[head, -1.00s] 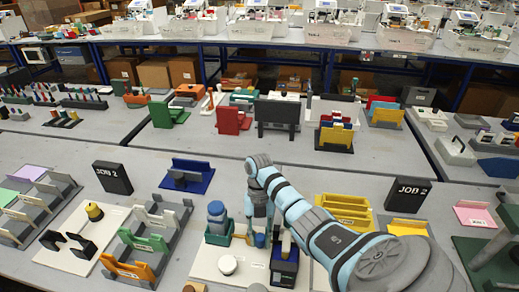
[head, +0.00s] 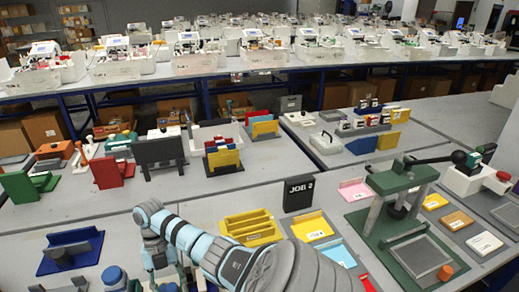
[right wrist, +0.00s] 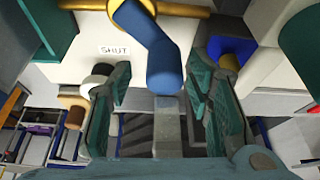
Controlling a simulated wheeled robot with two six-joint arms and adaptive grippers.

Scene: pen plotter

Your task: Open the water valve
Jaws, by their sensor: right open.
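In the right wrist view, the water valve's blue lever (right wrist: 150,45) hangs from a brass pipe (right wrist: 185,8) in front of a white panel. A label reading SHUT (right wrist: 115,50) is beside the lever on its left. My right gripper (right wrist: 160,82) is open. Its two teal fingers stand left and right of the lever's lower end, with a gap on both sides. In the head view my right arm (head: 195,240) reaches to the lower left; its gripper is hard to make out at the bottom edge, and I cannot make out the valve there. My left gripper is not in view.
A yellow tray (head: 250,226) and a black JOB 2 sign (head: 298,192) stand to the right of my arm. A green press (head: 400,190) stands farther right. A dark blue holder (head: 70,250) is at the left. Benches with white bins fill the back.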

